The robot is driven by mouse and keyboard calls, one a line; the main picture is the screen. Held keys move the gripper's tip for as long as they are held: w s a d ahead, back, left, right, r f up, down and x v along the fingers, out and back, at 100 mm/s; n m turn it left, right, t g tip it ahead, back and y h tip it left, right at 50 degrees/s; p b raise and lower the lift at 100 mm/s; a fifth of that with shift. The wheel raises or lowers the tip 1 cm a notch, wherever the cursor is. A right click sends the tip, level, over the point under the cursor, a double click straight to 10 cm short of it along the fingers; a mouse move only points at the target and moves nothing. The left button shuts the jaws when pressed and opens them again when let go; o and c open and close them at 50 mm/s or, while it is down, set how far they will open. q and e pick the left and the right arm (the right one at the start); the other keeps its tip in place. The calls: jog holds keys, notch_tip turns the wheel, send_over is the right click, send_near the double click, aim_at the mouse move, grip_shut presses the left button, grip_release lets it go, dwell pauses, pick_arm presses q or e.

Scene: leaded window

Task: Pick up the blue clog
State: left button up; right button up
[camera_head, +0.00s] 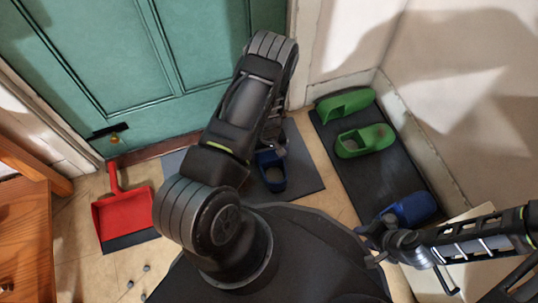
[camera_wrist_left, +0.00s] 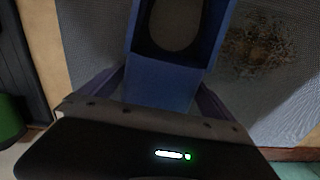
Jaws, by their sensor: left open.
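One blue clog (camera_head: 272,177) lies on the grey doormat by the door. In the left wrist view the same clog (camera_wrist_left: 165,85) fills the upper middle, its opening towards the top edge. My left gripper (camera_head: 270,153) is low over the clog's far end. In the left wrist view its fingers (camera_wrist_left: 158,98) are apart, one on each side of the clog; I cannot tell whether they touch it. A second blue clog (camera_head: 412,207) is at the near end of the dark tray. My right gripper (camera_head: 366,246) is beside it, fingers apart and empty.
Two green clogs (camera_head: 366,140) stand on the dark tray (camera_head: 385,178) along the right wall. The doormat (camera_head: 305,180) has bare room right of the clog. A red dustpan (camera_head: 124,214) and small grey bits lie left, near a wooden bench (camera_head: 25,235). The green door (camera_head: 110,60) is behind.

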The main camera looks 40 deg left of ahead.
pick_arm(q)
jog(key=shift+c, duration=0.2)
jog(key=c, duration=1.5)
